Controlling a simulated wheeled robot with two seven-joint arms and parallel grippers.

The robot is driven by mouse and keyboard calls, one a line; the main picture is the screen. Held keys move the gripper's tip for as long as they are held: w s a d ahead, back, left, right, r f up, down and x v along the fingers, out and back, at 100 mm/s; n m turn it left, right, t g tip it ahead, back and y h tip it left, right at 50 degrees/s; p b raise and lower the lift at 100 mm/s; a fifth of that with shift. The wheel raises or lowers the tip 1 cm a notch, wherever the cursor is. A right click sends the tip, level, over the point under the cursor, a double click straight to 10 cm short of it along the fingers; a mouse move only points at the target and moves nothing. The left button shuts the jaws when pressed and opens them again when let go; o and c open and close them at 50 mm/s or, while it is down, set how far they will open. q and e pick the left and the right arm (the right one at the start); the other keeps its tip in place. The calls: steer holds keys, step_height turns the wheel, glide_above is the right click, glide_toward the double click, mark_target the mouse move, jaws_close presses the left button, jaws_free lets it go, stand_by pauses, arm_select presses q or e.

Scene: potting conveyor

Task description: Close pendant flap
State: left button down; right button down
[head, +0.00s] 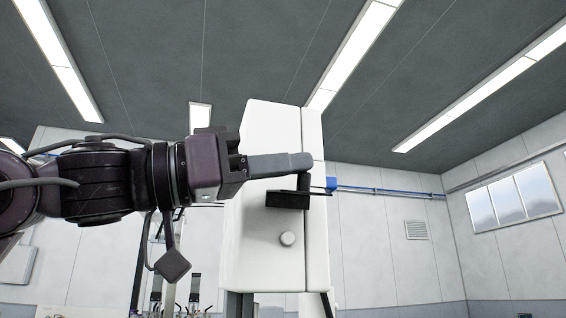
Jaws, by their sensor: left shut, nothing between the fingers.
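A white box (265,222), which looks like the pendant housing, stands upright in the middle of the head view. A vertical seam separates its broad face from a narrower side strip (317,240) at the right.
A blue rail or pipe (385,191) runs along the back wall to the right of the box. A window (513,198) and a vent (416,230) are on the walls at right. Small equipment (195,290) shows at lower left. The space right of the box looks open.

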mark_target(279, 248)
arm_select(q)
steer(key=shift+s+f+m, duration=0.1)
steer(key=shift+f+m, duration=0.35)
steer(key=shift+m, duration=0.15)
steer(key=f+m, duration=0.1)
steer(key=m+g, duration=0.1)
steer(key=m, duration=0.1)
steer(key=shift+f, duration=0.4)
steer(key=f+m, duration=0.1)
steer(key=m, duration=0.2)
steer(key=w+f+m+g, duration=0.1)
steer(key=f+m, duration=0.1)
steer(key=m, duration=0.1)
steer(key=f+m+g+y+p, duration=0.1)
steer(key=f+m, duration=0.1)
steer(key=m, duration=0.1)
steer(key=shift+w+a+m, duration=0.2)
steer(key=shift+w+m, duration=0.1)
steer(key=shift+m, duration=0.1)
steer(key=shift+w+a+f+g, duration=0.1)
steer(key=shift+w+f+g, duration=0.2)
steer(key=shift+f, duration=0.05)
arm_select(e)
steer(key=shift+w+a+r, duration=0.2)
steer(key=shift+w+r, duration=0.25)
steer(key=shift+r, duration=0.1)
arm_select(q)
steer(key=shift+w+f, duration=0.1)
steer(key=shift+a, duration=0.1)
